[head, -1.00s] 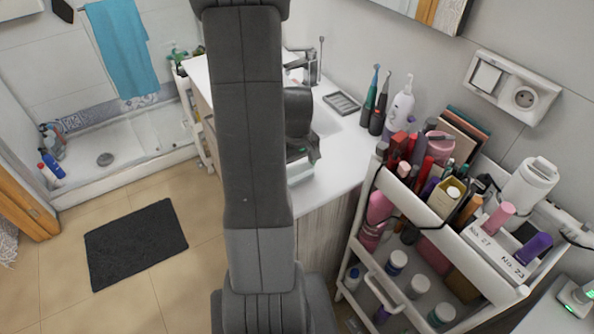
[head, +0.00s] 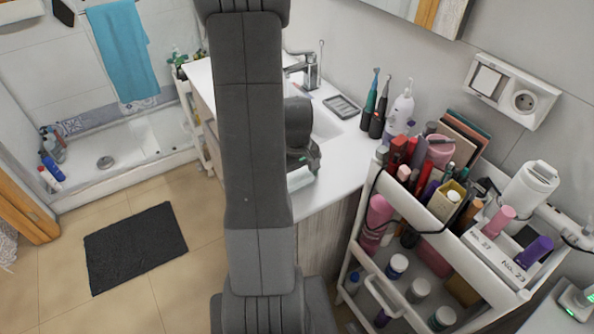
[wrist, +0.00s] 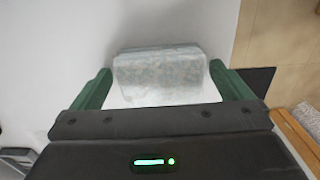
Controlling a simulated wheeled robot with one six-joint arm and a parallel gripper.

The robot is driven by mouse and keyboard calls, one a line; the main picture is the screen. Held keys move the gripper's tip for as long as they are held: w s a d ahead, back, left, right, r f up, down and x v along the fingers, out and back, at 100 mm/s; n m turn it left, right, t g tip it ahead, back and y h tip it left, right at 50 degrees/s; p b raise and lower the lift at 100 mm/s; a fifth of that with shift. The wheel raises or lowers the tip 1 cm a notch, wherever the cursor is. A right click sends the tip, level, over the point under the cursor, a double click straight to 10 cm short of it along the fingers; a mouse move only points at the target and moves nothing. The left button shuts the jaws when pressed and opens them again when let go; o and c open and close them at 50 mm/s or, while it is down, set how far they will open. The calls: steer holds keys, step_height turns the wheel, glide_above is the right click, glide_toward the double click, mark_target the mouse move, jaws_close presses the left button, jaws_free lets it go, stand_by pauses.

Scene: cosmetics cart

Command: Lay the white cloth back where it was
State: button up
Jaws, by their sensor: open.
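The white cloth (wrist: 160,72) shows in the wrist view as a folded, pale, faintly patterned bundle on a white surface. It lies between the two green fingers of my gripper (wrist: 160,70), near their tips. The fingers are spread wide, with a gap visible on each side of the cloth.
A sink tap (head: 303,68) and a grey soap dish (head: 342,106) are close by on the counter. Electric toothbrushes (head: 377,110) and a pump bottle (head: 399,112) stand farther right. A crowded white cart (head: 480,265) stands at the right. A dark mat (head: 135,248) lies on the floor.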

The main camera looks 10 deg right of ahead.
mark_target(297, 176)
step_height(297, 176, up, 12)
steer(key=shift+r+b, duration=0.15)
steer(key=shift+b, duration=0.15)
steer(key=shift+c, duration=0.2)
stand_by(1.2)
